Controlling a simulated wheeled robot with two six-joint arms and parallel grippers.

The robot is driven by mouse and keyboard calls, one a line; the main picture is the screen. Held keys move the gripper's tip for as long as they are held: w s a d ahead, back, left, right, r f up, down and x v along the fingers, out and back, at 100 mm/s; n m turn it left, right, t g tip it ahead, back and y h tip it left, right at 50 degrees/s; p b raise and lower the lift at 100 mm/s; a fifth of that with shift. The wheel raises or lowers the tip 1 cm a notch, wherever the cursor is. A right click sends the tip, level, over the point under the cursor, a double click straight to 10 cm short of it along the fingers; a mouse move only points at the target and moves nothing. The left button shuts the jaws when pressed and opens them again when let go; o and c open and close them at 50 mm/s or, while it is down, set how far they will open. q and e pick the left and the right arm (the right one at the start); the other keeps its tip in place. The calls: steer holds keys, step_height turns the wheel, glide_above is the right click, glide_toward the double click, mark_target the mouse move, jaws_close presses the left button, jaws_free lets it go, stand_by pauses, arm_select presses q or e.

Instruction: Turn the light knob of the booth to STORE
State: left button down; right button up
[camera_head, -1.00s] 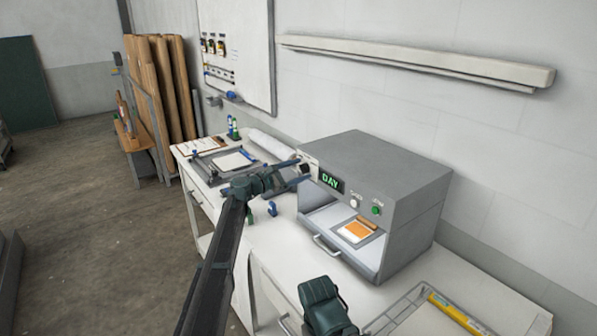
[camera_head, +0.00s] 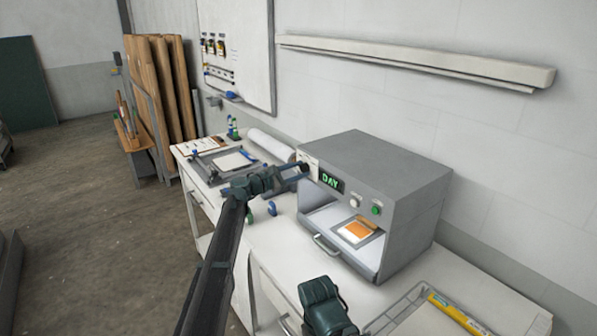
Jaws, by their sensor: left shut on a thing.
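The grey booth (camera_head: 400,185) stands on the white bench, with an open front bay. Its display (camera_head: 331,181) reads DAY in green. My left gripper (camera_head: 301,170) is at the booth's upper left front corner, shut on the dark light knob (camera_head: 305,168), which its fingers partly hide. The knob's pointer and markings are too small to read. My right gripper is not clearly seen; part of my right arm shows at the bottom.
A white button (camera_head: 355,200) and a green button (camera_head: 376,210) sit right of the display. An orange and white sample (camera_head: 357,231) lies in the bay above a handle (camera_head: 326,246). A wire tray (camera_head: 392,318) with a yellow strip is at front right. A white roll (camera_head: 271,145) lies behind my left gripper.

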arm_select(q)
steer(key=m, duration=1)
steer(key=shift+s+f+m, duration=0.1)
steer(key=shift+f+m, duration=0.05)
steer(key=shift+m, duration=0.25)
stand_by(0.4)
steer(key=shift+c, duration=1.9)
jaws_free()
steer(key=v, duration=1.3)
steer(key=shift+s+a, duration=0.25)
steer(key=shift+a, duration=0.05)
